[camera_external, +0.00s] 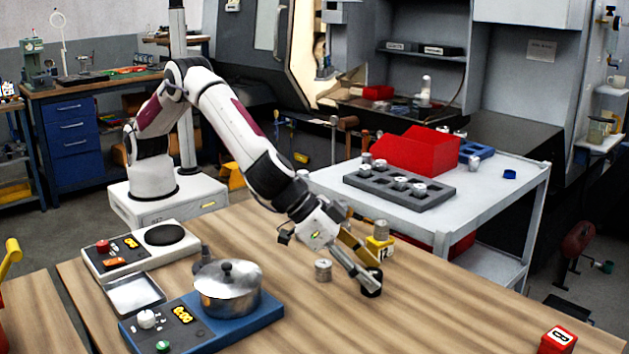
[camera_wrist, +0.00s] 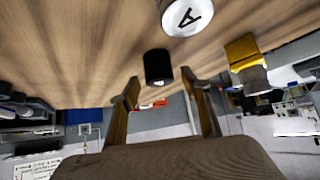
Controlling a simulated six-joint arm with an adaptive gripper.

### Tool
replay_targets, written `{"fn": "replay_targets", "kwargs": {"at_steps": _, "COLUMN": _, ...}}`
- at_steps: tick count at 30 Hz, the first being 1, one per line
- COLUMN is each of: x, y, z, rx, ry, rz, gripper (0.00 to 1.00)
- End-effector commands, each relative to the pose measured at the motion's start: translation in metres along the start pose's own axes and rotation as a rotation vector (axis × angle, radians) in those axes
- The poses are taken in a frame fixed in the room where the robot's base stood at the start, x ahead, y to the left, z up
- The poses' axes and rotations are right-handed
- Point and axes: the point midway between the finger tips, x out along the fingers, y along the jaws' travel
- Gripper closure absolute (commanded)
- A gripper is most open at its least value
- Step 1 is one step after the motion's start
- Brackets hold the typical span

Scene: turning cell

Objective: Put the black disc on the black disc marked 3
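A small black disc (camera_wrist: 158,67), looking like a short cylinder, is on the wooden table just beyond my fingertips in the wrist view. A dark round shape at my fingertips in the external view (camera_external: 371,285) appears to be the same disc. My gripper (camera_wrist: 160,86) is open, with one finger on each side of the disc's line and a gap between; it reaches down to the table in the external view (camera_external: 368,272). A larger black disc (camera_external: 165,235) lies flat on the white control unit at left. I cannot read a 3 on any disc.
A metal cylinder (camera_external: 323,270) stands left of my gripper; one marked A (camera_wrist: 187,15) shows in the wrist view. A yellow block (camera_external: 380,247) with a metal piece on top is close behind. A pot (camera_external: 228,288) sits on a blue unit. A red cube (camera_external: 558,341) is at front right.

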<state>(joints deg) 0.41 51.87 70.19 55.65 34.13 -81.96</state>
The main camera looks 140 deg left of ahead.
Motion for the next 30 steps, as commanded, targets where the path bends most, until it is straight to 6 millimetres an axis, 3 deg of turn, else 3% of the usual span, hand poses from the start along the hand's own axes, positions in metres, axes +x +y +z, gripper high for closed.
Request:
{"fn": "replay_targets", "kwargs": {"at_steps": 17, "x": -0.011, "y": 0.0, "z": -0.002, "rx": 0.0, "ry": 0.0, "rz": 0.0, "gripper": 0.54}}
{"fn": "replay_targets", "kwargs": {"at_steps": 30, "x": -0.059, "y": 0.0, "z": -0.003, "rx": 0.0, "ry": 0.001, "rz": 0.001, "gripper": 0.54}}
